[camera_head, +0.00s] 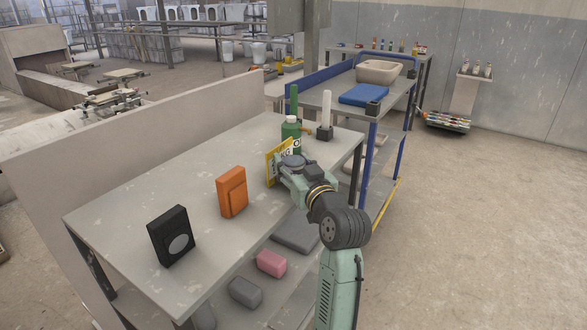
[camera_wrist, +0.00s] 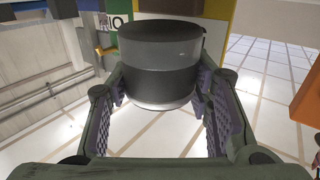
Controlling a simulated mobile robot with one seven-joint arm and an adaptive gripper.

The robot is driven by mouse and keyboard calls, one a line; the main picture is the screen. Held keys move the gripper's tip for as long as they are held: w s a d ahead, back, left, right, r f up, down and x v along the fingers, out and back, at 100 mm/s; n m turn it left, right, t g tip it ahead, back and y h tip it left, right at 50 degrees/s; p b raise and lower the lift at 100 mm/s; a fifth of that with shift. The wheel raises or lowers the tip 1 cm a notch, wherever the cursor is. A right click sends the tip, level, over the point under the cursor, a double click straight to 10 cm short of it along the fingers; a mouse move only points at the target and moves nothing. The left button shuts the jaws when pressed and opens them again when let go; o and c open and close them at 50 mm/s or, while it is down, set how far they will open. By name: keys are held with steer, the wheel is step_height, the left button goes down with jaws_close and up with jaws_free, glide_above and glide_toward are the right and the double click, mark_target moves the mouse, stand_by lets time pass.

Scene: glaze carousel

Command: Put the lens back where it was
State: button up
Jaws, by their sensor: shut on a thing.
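The lens (camera_wrist: 160,62) is a dark grey and black cylinder with a pale lower rim. My gripper (camera_head: 291,172) is shut on it, with a ridged finger pad on each side in the wrist view. In the head view the lens (camera_head: 292,160) shows as a small dark round top at the end of my arm. It is over the far part of the grey table (camera_head: 140,205), in front of a yellow box (camera_head: 272,167). I cannot tell whether the lens touches the tabletop.
A green bottle (camera_head: 290,134) and a white post on a black base (camera_head: 325,115) stand behind my gripper. An orange box (camera_head: 231,192) and a black box with a grey disc (camera_head: 170,236) stand nearer. The tabletop between these boxes is bare. A blue-framed cart (camera_head: 335,100) stands beyond.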

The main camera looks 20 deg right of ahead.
steer(key=shift+f, duration=0.85)
steer(key=shift+f, duration=0.35)
steer(key=o, duration=1.3)
steer(key=shift+r, duration=0.1)
steer(key=shift+r, duration=0.1)
